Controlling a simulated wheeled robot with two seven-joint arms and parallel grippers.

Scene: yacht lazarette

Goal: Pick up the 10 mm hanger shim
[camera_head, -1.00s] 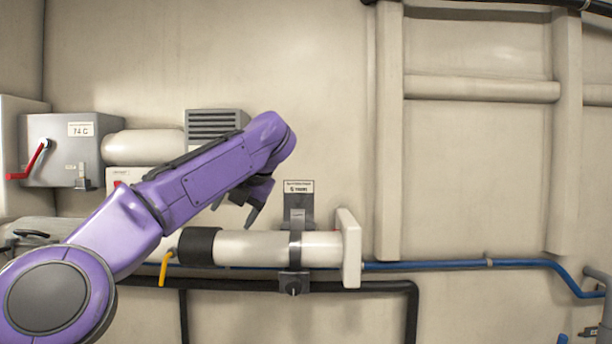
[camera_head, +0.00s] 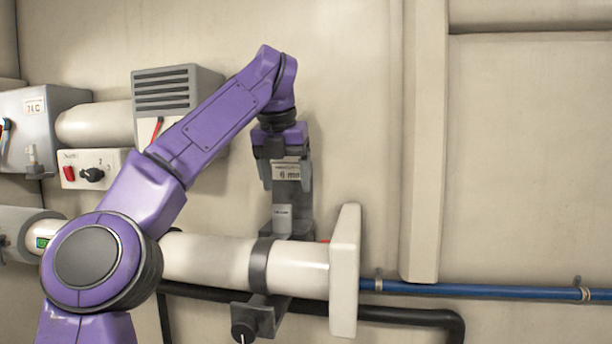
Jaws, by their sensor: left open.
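A grey hanger bracket (camera_head: 279,237) rises from the dark clamp band around a white pipe (camera_head: 298,270). A small grey piece with a pale label (camera_head: 283,214) stands upright on it; it may be the 10 mm hanger shim, but its text is too small to read. A labelled plate (camera_head: 287,171) sits above it on the wall. My left gripper (camera_head: 285,186) points down with its jaws open, one finger each side of the plate in the picture, just above the grey piece. I cannot tell how far in front it is. My right gripper is out of view.
A white end flange (camera_head: 344,268) stands right of the bracket. A black hose (camera_head: 400,314) and a blue pipe (camera_head: 460,290) run below. A vented grey box (camera_head: 176,100) and a switch panel (camera_head: 92,168) are at left. The wall above the flange is clear.

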